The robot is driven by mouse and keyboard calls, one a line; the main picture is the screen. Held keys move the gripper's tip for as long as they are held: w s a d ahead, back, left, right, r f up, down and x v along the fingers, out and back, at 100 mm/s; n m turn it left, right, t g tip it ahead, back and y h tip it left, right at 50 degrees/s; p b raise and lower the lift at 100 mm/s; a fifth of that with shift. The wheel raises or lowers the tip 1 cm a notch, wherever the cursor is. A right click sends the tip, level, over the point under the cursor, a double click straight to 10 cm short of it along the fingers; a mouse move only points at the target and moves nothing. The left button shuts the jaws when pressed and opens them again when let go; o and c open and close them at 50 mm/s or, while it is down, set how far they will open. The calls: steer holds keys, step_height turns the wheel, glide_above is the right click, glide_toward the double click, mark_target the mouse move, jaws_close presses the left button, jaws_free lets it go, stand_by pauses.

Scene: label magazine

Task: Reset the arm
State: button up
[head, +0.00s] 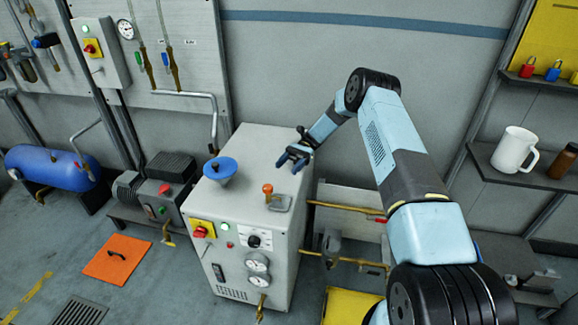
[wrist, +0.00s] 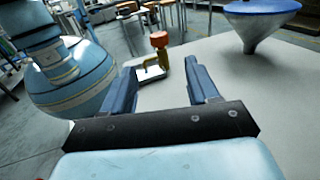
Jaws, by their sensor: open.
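My arm reaches from the lower right of the head view over a grey machine cabinet (head: 255,170). My gripper (head: 291,160) is above the cabinet's top, near its right back edge. In the wrist view my gripper (wrist: 165,80) has its two blue fingers apart with nothing between them. An orange-knobbed lever (head: 268,190) on a small metal plate stands on the cabinet top, in front of the gripper. It also shows beyond the fingertips in the wrist view (wrist: 158,42). The gripper does not touch it.
A blue-topped funnel (head: 220,169) is at the cabinet's left. Gauges and switches are on its front. A shelf (head: 520,172) with a white mug (head: 514,150) is at the right. A blue tank (head: 50,168) and orange mat (head: 117,258) are at the left. The cabinet top's middle is clear.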

stand_by(0.4)
steer(key=s+d+r+n+t+h, duration=0.1)
steer(key=s+d+r+t+h, duration=0.2)
steer(key=r, duration=0.7)
steer(key=s+d+r+n+t+h, duration=0.1)
steer(key=s+d+r+t, duration=0.3)
steer(key=r, duration=0.6)
steer(key=s+d+r+n+t+h, duration=0.1)
steer(key=s+r+t+h, duration=0.3)
steer(key=r, duration=0.6)
steer(key=s+d+r+n+t, duration=0.1)
steer(key=s+d+r+t, duration=0.2)
steer(key=s, duration=0.6)
steer(key=s+d+r+n+t+h, duration=0.1)
steer(key=s+d+r+t, duration=0.2)
steer(key=s, duration=0.5)
steer(key=s+d+r+n+t, duration=0.1)
steer(key=s+d+r+t, duration=0.2)
steer(key=s, duration=0.6)
steer(key=shift+s+d+n+t+h, duration=0.3)
steer(key=shift+s+d+h, duration=0.1)
steer(key=shift+d, duration=0.65)
